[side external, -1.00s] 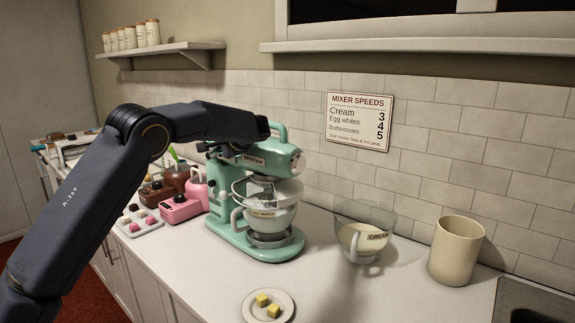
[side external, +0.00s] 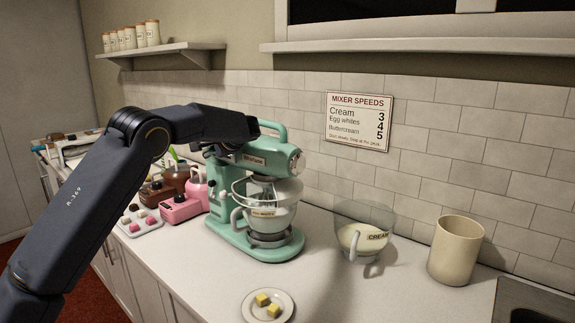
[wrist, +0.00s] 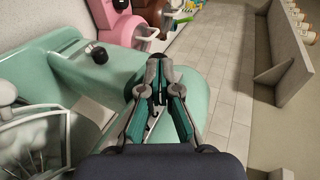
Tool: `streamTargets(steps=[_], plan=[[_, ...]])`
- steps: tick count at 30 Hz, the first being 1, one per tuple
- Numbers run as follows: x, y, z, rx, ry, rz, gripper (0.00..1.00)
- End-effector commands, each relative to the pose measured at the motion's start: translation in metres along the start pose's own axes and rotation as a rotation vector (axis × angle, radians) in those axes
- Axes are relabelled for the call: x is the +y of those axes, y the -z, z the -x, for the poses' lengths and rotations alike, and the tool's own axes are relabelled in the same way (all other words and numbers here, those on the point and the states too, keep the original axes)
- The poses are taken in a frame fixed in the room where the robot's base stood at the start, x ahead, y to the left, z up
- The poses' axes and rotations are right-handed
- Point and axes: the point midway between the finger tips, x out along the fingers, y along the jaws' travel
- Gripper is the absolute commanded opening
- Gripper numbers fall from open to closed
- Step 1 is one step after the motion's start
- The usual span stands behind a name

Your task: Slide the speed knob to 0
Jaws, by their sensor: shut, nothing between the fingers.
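The mint-green stand mixer (side external: 270,172) stands on the counter, with a clear, labelled bowl (side external: 264,213) of white contents under its head. In the wrist view the mixer's green body (wrist: 45,55) fills the left and middle. A small black knob (wrist: 98,54) sticks out from it, left of my gripper and apart from it. I cannot tell whether this is the speed knob, and no speed numbers are readable. My gripper (wrist: 157,92) is shut and empty, with its fingertips over the green body. In the side view my gripper is mostly hidden behind my arm and the mixer.
A pink mixer (side external: 182,206) and a brown one (side external: 175,178) stand beyond the green mixer. A clear bowl labelled cream (side external: 362,235), a beige canister (side external: 457,250) and a plate (side external: 250,305) with yellow cubes stand nearby. A wall sign (side external: 358,121) lists mixer speeds: cream 3, egg whites 4, buttercream 5.

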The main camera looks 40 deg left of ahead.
Motion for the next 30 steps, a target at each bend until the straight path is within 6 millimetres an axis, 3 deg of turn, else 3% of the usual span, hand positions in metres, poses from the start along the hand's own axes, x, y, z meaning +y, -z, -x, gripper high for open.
streamTargets(steps=[3, 7, 21, 27, 30], plan=[[-0.003, -0.002, -0.004, -0.006, 0.006, 0.000, 0.00], [-0.002, -0.002, 0.009, -0.003, 0.006, 0.000, 0.00], [0.000, 0.001, 0.117, 0.004, 0.002, 0.000, 0.00], [-0.001, -0.001, 0.137, -0.002, 0.001, 0.003, 0.00], [-0.022, -0.009, 0.142, 0.005, -0.006, 0.046, 0.00]])
